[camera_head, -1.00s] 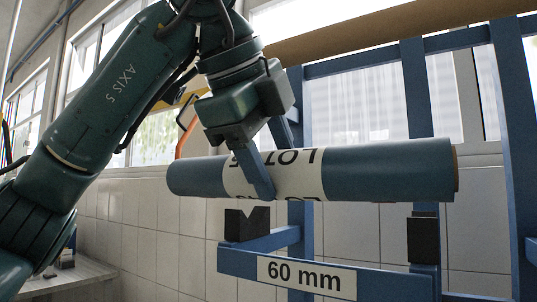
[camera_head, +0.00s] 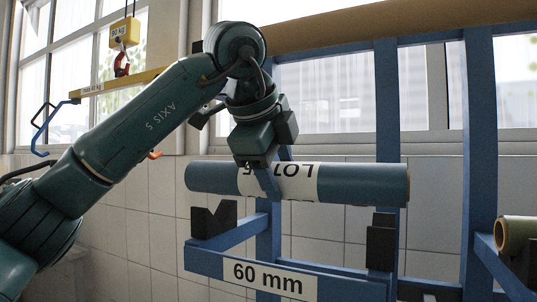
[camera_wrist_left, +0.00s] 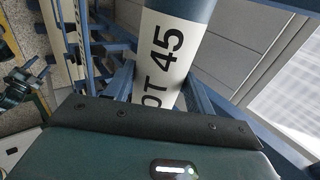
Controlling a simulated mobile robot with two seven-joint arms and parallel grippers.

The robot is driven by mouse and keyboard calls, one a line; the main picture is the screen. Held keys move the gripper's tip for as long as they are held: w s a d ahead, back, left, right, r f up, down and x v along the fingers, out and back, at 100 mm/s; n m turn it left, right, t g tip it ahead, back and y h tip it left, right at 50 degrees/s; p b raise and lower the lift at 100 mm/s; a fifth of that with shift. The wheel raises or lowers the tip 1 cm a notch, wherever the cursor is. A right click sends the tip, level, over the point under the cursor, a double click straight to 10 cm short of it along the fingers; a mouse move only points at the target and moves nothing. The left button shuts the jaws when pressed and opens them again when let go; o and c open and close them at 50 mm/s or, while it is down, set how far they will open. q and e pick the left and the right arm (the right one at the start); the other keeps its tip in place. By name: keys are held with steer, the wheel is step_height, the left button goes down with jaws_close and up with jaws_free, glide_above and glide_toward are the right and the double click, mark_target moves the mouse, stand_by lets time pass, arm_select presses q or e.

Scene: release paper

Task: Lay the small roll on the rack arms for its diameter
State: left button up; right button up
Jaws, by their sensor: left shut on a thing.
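A blue roll (camera_head: 350,183) with a white label band reading "LOT" is held level in the head view. My left gripper (camera_head: 268,180) is shut on it at the label, from above. The roll hangs just above the rack arms marked "60 mm" (camera_head: 267,277), whose dark V-shaped cradles (camera_head: 213,217) and (camera_head: 381,243) sit below it; a small gap shows at the left cradle. In the left wrist view the roll (camera_wrist_left: 172,65) stretches away from the gripper, its label reading "OT 45". My right gripper is in neither view.
The blue rack has uprights (camera_head: 388,100) behind the roll and a long brown roll (camera_head: 340,33) across its top. Another roll (camera_head: 516,234) lies on an arm at the right. A yellow hoist block (camera_head: 125,33) hangs at upper left.

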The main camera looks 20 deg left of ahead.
mark_target(284, 197)
arm_select(q)
steer(key=shift+w+d+r+p, duration=0.15)
steer(key=shift+w+p, duration=0.25)
steer(key=shift+w, duration=0.15)
steer(key=shift+w+d+r+p, duration=0.1)
steer(key=shift+w+r+p, duration=0.05)
steer(key=shift+w+p, duration=0.3)
step_height(284, 197, down, 3)
steer(key=b, duration=0.3)
steer(key=shift+w, duration=0.15)
steer(key=shift+f+b, duration=0.3)
steer(key=shift+b, duration=0.1)
steer(key=shift+f+b, duration=0.35)
steer(key=shift+f, duration=0.05)
steer(key=shift+f+b, duration=0.35)
steer(key=shift+b, duration=0.05)
steer(key=shift+f, duration=0.1)
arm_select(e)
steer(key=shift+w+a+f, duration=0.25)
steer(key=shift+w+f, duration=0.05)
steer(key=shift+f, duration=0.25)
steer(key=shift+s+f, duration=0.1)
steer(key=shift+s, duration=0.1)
arm_select(q)
steer(key=shift+f+b, duration=0.2)
steer(key=shift+b, duration=0.1)
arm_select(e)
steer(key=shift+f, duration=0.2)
